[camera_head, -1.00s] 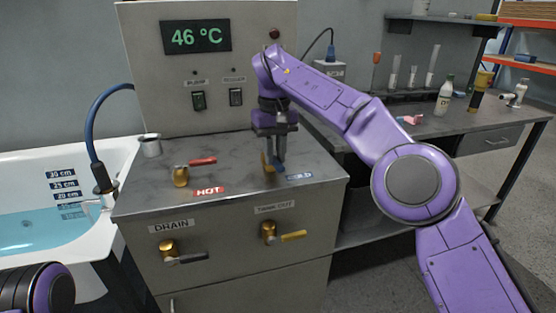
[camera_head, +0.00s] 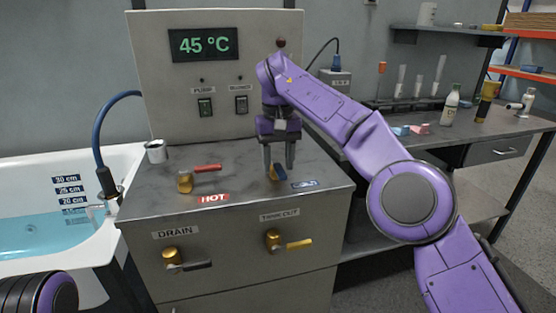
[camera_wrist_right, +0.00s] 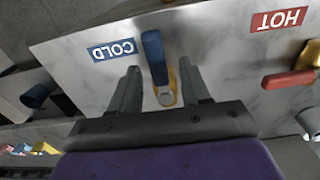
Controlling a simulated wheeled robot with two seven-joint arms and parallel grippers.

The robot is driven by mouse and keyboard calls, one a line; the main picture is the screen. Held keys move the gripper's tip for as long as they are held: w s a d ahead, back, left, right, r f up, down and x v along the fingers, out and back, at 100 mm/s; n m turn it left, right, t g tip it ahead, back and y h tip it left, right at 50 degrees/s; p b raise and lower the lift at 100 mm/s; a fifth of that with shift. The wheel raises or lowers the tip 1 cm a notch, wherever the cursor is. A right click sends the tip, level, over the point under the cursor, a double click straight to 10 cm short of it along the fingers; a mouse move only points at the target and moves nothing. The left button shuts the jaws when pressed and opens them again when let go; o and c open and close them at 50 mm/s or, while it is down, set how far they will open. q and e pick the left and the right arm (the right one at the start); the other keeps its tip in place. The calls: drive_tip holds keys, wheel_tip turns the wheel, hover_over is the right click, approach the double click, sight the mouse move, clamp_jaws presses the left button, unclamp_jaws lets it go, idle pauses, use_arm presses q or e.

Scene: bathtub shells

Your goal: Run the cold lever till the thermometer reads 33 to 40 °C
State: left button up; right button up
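The thermometer display (camera_head: 204,44) on the upright panel reads 45 °C in the head view. The cold lever (camera_head: 280,173) has a blue handle and a brass base, and stands on the counter by the blue COLD label (camera_head: 304,184). In the right wrist view the blue handle (camera_wrist_right: 155,55) points away from the gripper, its brass base between the fingers. My right gripper (camera_head: 279,170) is open just above the lever; its fingers (camera_wrist_right: 160,90) stand apart on either side, with gaps visible. Of my left arm only a rounded link shows at lower left; its gripper is out of view.
The red hot lever (camera_head: 205,168) stands left on the counter (camera_head: 240,160), by the HOT label (camera_head: 214,198). A small metal cup (camera_head: 156,151) is at its back left. The tub (camera_head: 90,160) with blue water lies left. DRAIN (camera_head: 187,259) and TANK OUT (camera_head: 285,241) valves are on the front.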

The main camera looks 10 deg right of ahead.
sight(278, 166)
wheel_tip(278, 166, up, 11)
drive_tip(key=p, duration=0.9)
drive_tip(key=shift+f, duration=0.2)
idle(6.4)
